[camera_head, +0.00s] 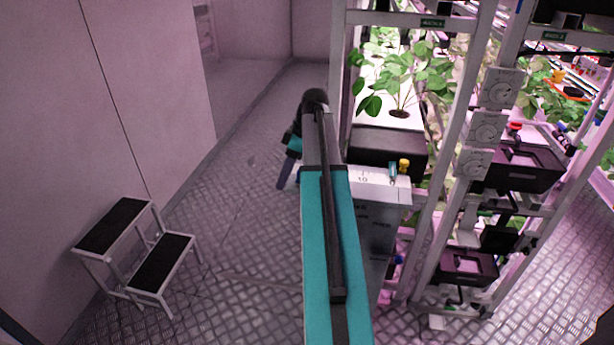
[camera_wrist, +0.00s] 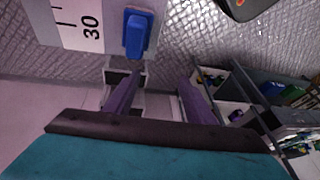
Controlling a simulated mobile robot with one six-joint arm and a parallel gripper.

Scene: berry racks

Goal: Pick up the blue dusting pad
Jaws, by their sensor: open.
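The blue dusting pad (camera_wrist: 138,33), a blue block with a raised grip, lies near the edge of a white surface marked 30 in the wrist view. I cannot pick it out for sure in the head view. My gripper (camera_wrist: 158,75) is open and empty, its two purple fingers apart. The pad is beyond the fingertips, toward the left finger, with a gap between. In the head view my gripper (camera_head: 287,174) is partly hidden at the end of my arm, left of the white cabinet.
A white cabinet (camera_head: 393,193) bears a small teal item (camera_head: 393,172) and a yellow item (camera_head: 404,165). Plant racks (camera_head: 457,150) stand at the right. A step stool (camera_head: 135,255) stands at the left. The metal floor (camera_head: 240,225) between is clear.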

